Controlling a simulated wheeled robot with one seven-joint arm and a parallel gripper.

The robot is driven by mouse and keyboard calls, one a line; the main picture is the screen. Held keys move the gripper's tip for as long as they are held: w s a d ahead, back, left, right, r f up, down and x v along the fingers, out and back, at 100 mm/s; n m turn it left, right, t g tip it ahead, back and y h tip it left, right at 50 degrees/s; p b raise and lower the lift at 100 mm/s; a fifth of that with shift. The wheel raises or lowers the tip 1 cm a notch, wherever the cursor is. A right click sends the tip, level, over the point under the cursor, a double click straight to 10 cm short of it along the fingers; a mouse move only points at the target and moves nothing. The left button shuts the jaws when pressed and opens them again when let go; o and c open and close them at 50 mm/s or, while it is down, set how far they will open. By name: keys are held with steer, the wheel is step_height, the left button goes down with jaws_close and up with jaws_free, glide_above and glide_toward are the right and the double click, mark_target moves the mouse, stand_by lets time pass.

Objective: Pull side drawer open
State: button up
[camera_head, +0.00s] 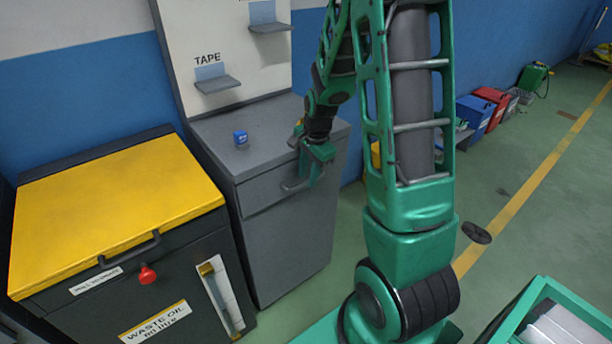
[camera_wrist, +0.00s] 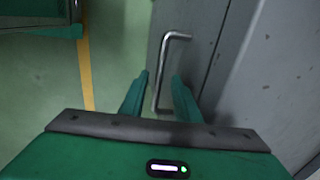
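The side drawer (camera_head: 262,194) is a grey front at the top of the grey cabinet, and it looks shut. Its bar handle (camera_head: 290,187) is partly hidden by my gripper (camera_head: 316,158) in the head view. In the wrist view the metal handle (camera_wrist: 166,62) stands out from the drawer front (camera_wrist: 200,45). The lower part of the handle lies between the two green fingers of my gripper (camera_wrist: 160,78). The fingers are apart, with a gap on both sides of the bar. I cannot tell how deep the handle sits between them.
A small blue item (camera_head: 240,138) lies on the cabinet top (camera_head: 212,128), below a wall panel with the TAPE shelf (camera_head: 218,84). A yellow-lidded waste oil bin (camera_head: 115,205) stands to the left. Blue and red bins (camera_head: 474,115) line the wall. The green floor to the right is mostly clear.

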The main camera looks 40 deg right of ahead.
steer(key=shift+f, duration=0.25)
jaws_close()
